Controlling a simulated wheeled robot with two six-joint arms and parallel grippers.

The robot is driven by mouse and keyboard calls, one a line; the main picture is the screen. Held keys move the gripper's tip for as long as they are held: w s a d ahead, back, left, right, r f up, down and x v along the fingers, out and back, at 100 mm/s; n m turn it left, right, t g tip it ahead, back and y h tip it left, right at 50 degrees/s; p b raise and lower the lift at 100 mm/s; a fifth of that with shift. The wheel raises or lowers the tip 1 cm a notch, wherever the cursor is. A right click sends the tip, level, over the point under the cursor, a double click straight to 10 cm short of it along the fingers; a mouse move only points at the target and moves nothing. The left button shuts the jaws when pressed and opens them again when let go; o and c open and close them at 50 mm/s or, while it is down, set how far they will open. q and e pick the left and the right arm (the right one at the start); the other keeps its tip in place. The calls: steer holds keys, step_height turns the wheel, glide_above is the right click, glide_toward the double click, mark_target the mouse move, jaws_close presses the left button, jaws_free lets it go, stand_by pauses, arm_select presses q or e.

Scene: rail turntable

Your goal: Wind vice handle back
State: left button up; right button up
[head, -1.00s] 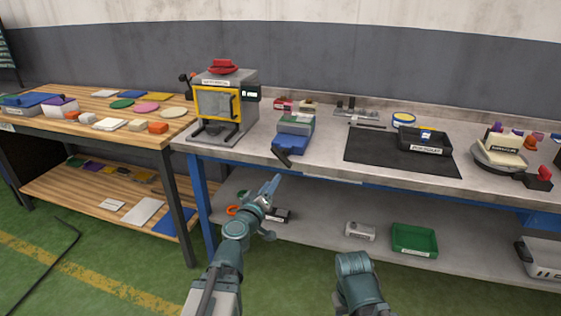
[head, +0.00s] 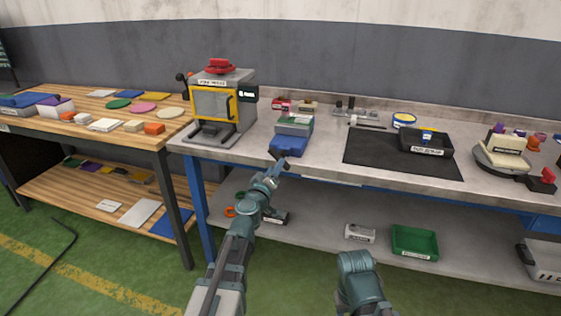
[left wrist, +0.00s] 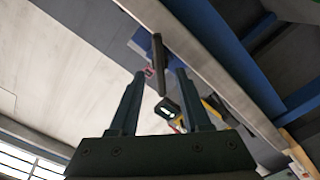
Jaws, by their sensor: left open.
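The vice (head: 291,134), with a blue base and grey-green top, stands at the front edge of the grey bench. My left gripper (head: 279,168) is just in front of and below it, and covers most of the handle in the head view. In the left wrist view, a dark bar that looks like the vice handle (left wrist: 157,55) lies between the fingertips of my open left gripper (left wrist: 160,76). I see a gap on both sides of it. Of my right arm, only a link shows at the bottom; its gripper is out of view.
A press with a yellow-framed door (head: 213,104) stands left of the vice. A black mat (head: 385,155) with a dark tray (head: 426,142) lies to the right. The bench's front edge (head: 330,175) is close to my left gripper. The lower shelf holds a green bin (head: 414,241).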

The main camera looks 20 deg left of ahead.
arm_select(q)
steer(key=w, duration=0.4)
steer(key=shift+d, duration=0.1)
steer(key=shift+s, duration=0.1)
jaws_close()
